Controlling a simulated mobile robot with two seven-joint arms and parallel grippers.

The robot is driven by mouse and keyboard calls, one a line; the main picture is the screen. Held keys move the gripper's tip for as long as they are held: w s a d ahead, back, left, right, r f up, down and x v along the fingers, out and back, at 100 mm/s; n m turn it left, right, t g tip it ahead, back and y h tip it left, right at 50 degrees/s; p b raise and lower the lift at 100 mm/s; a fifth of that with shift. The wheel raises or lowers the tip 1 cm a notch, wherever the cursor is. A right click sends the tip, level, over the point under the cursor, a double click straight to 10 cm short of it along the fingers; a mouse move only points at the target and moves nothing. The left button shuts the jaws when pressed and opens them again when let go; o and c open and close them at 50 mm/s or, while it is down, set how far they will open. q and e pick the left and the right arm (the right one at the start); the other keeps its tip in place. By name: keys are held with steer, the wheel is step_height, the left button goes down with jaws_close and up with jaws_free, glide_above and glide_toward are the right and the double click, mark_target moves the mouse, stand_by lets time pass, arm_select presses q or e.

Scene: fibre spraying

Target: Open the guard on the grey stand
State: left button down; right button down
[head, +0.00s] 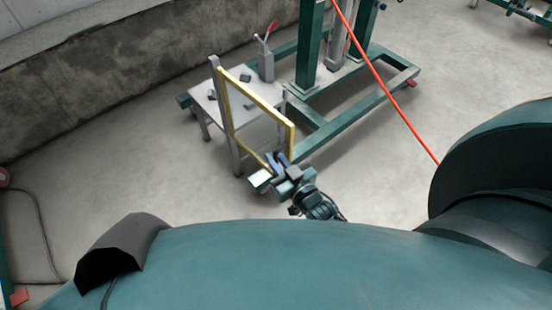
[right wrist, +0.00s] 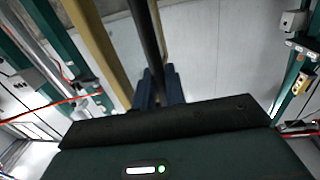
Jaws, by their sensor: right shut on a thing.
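The guard (head: 257,97) is a yellow rectangular frame at the side of the grey stand (head: 212,104) in the head view. It stands out at an angle from the tabletop on a grey upright. My right gripper (head: 274,168) is at the guard's lower near corner. In the right wrist view its blue fingers (right wrist: 160,88) are shut on a dark bar (right wrist: 145,35) beside the yellow frame (right wrist: 97,45), which looks like the guard's handle. The exact contact is partly hidden by the gripper body. My left gripper is not in view.
A lever with a red handle (head: 271,27) stands behind the stand's top. A green floor frame (head: 349,119) lies to the right. An orange hose (head: 384,81) slants down across the right. A concrete wall (head: 90,85) is behind; the floor left of the stand is clear.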

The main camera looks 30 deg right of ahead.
steer(key=c, duration=1.8)
jaws_free()
